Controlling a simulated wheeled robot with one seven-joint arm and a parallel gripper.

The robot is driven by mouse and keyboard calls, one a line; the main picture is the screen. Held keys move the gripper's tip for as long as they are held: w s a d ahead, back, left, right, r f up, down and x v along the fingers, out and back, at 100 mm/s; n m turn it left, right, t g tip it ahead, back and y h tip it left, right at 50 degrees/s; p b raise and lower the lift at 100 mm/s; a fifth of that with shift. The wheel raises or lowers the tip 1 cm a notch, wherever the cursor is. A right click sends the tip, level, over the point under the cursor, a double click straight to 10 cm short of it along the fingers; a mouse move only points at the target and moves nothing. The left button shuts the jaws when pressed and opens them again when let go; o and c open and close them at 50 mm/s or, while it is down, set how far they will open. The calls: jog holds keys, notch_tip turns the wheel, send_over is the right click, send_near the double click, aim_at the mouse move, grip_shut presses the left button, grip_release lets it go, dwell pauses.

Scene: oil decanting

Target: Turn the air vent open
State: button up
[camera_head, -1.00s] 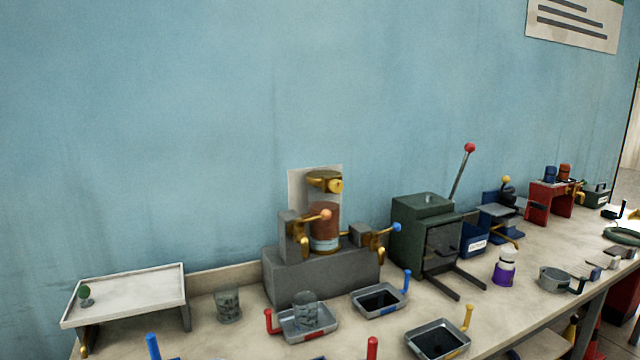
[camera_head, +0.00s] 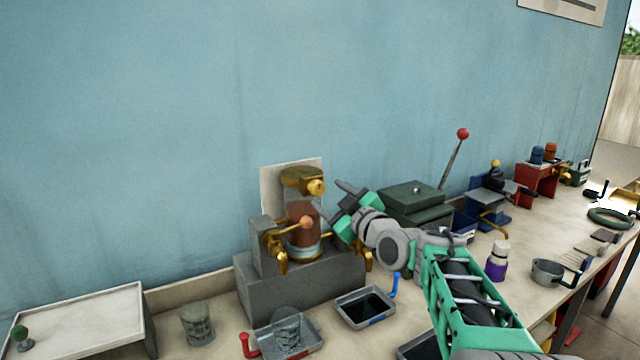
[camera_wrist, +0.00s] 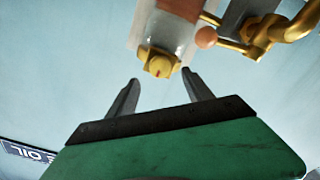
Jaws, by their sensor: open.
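The air vent (camera_head: 316,186) is a small brass knob on the front of the brass cap (camera_head: 300,176) that tops the decanter's glass cylinder. In the wrist view the vent knob (camera_wrist: 160,66), with a red mark on its face, lies just beyond and between my fingertips. My gripper (camera_head: 328,199) is open and empty, to the right of the vent in the head view, fingers pointing toward it. In the wrist view my gripper's two fingers (camera_wrist: 162,88) are spread apart and do not appear to touch the knob.
Below the cap, the cylinder holds brown liquid (camera_head: 302,215) over a paler layer. An orange-knobbed brass tap (camera_head: 306,222) sits close below my fingers. Glasses and trays (camera_head: 366,308) stand on the bench in front. A green press (camera_head: 415,203) stands to the right, behind my arm. The wall above is clear.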

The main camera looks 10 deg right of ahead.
aim_at(319, 189)
jog(key=p+x, duration=0.1)
jog(key=x, duration=0.4)
jog(key=shift+s, duration=0.1)
jog(key=shift+c, duration=0.3)
grip_shut()
